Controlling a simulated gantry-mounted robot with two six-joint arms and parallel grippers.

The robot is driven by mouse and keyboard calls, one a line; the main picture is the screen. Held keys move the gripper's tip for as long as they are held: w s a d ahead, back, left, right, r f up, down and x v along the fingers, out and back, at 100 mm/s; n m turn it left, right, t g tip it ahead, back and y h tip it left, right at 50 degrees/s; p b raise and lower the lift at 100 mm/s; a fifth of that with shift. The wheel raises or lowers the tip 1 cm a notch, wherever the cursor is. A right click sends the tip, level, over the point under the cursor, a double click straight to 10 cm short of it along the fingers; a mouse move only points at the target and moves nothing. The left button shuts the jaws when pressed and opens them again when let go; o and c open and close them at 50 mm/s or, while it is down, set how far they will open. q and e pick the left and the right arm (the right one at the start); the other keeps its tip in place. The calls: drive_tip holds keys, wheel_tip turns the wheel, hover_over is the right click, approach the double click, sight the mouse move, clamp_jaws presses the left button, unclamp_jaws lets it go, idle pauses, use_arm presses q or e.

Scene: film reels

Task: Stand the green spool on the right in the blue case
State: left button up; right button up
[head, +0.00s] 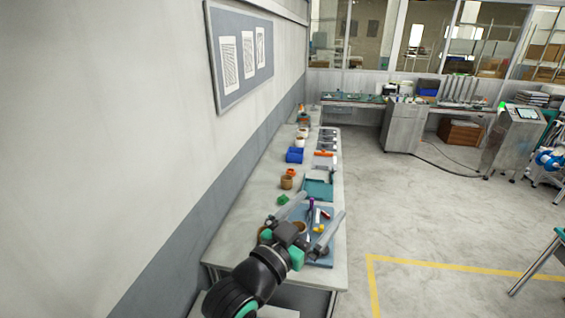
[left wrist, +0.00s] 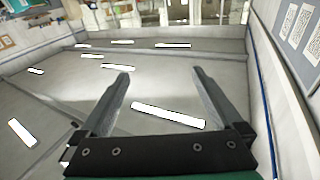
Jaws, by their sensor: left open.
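My left gripper (head: 322,204) reaches in from the lower left of the head view, over the near part of the long bench. Its two fingers are spread wide, and nothing is between them in the left wrist view (left wrist: 163,80). A small green object (head: 283,199), perhaps a green spool, lies on the bench left of the fingers; it is too small to be sure. My right gripper is not in view.
The bench (head: 262,205) runs along the wall. Brown round containers (head: 287,182), an orange piece (head: 291,172) and a teal tray (head: 318,189) stand on it. A blue mat (head: 323,258) with small tools lies under my gripper.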

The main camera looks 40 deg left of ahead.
use_arm(q)
drive_tip(key=s+d+r+t+h, duration=0.1)
drive_tip(key=s+d+r+t, duration=0.1)
drive_tip(key=s+r, duration=0.3)
drive_tip(key=s+d+r+t+h, duration=0.1)
drive_tip(key=s+r, duration=0.5)
drive_tip(key=r, duration=0.6)
drive_tip(key=s+d+r+t+h, duration=0.1)
drive_tip(key=s+d+r+t, duration=0.1)
drive_tip(key=s+r+t, duration=0.3)
wheel_tip(320, 180, up, 4)
drive_tip(key=shift+s+d+r+m, duration=0.25)
drive_tip(key=shift+d+m, duration=0.15)
